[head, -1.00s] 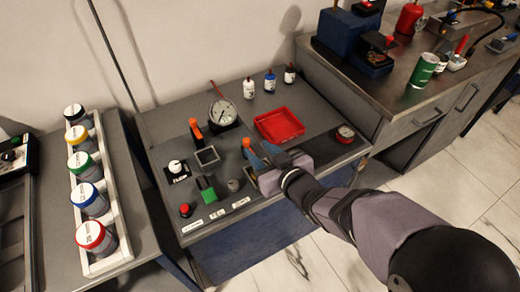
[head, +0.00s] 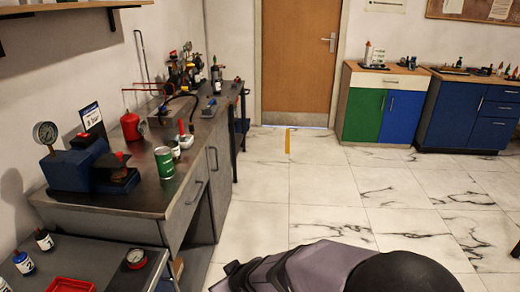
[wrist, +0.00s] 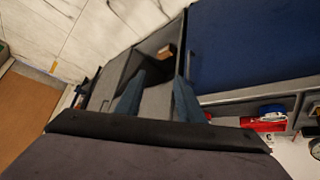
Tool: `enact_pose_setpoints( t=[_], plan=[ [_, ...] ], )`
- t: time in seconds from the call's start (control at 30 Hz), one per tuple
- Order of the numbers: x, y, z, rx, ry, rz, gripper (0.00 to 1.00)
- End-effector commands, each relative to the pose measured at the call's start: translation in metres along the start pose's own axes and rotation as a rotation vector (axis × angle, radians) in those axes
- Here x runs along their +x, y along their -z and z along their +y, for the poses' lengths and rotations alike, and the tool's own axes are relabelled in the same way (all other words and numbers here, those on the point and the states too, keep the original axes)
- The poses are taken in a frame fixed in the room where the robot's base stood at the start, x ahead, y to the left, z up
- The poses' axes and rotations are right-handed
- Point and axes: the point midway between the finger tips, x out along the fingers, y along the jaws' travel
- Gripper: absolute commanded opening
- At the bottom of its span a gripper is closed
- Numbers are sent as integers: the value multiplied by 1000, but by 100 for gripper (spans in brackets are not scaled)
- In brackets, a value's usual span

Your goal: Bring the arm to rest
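My arm (head: 310,268) lies along the bottom of the head view, over the tiled floor beside the benches. Its gripper end is low in that view, and the fingers cannot be made out there. In the wrist view my gripper (wrist: 158,96) shows two blue fingers standing apart with nothing between them. Beyond the fingers is the open space under a bench, with a small brown box (wrist: 165,52) inside. The gripper appears clear of the benches.
The grey rig bench (head: 95,252) with a red tray (head: 72,285) and a red-rimmed gauge (head: 136,257) is at lower left. Behind it stands a longer bench (head: 140,198) with a green can (head: 164,162). Marble-tiled floor (head: 330,190) is clear towards the door (head: 299,65).

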Motion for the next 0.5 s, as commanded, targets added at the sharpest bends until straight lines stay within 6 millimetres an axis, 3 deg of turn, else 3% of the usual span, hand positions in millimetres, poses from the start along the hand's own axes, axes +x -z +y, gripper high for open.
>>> enact_pose_setpoints(
  t=[0.03, 0.1, 0.2, 0.33, 0.5],
  plan=[
    [-10, -20, 30, 62, -46, -53, 35],
    [-26, -52, 62, 148, -98, -139, 35],
    [-52, -100, 95, 275, -153, -260, 35],
    [-84, -153, 114, 418, -187, -389, 35],
    [-121, -206, 117, 580, -195, -520, 35]
  ],
)
